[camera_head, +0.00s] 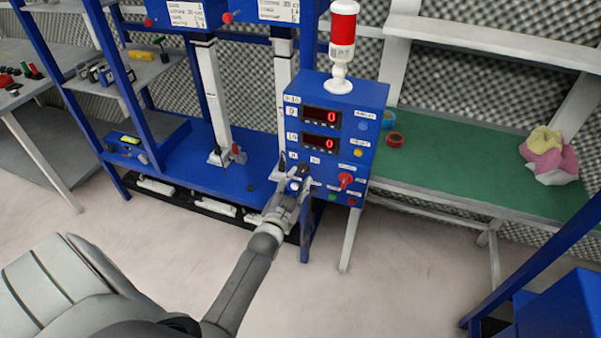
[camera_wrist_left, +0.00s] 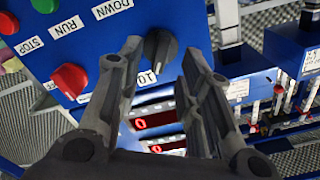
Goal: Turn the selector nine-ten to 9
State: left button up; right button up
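The blue control panel (camera_head: 352,128) stands upright with two red displays, both reading 0. In the left wrist view, which shows the panel upside down, the black selector knob (camera_wrist_left: 160,46) is beside a label reading 10. My left gripper (camera_head: 295,172) is at the panel's lower left and hides the knob in the head view. In the wrist view its fingers (camera_wrist_left: 160,60) are spread on either side of the knob; contact is not clear. My right gripper is out of view.
A red knob (camera_head: 345,180) sits right of my gripper on the panel. Green (camera_wrist_left: 25,47) and red (camera_wrist_left: 8,24) buttons are near it. A signal lamp (camera_head: 343,30) tops the panel. A green bench (camera_head: 450,160) stands right, blue-framed shelving left.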

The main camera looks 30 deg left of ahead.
aim_at(301, 173)
pick_arm(q)
jog(key=shift+x, duration=1.85)
jog(key=shift+d, duration=0.1)
grip_shut()
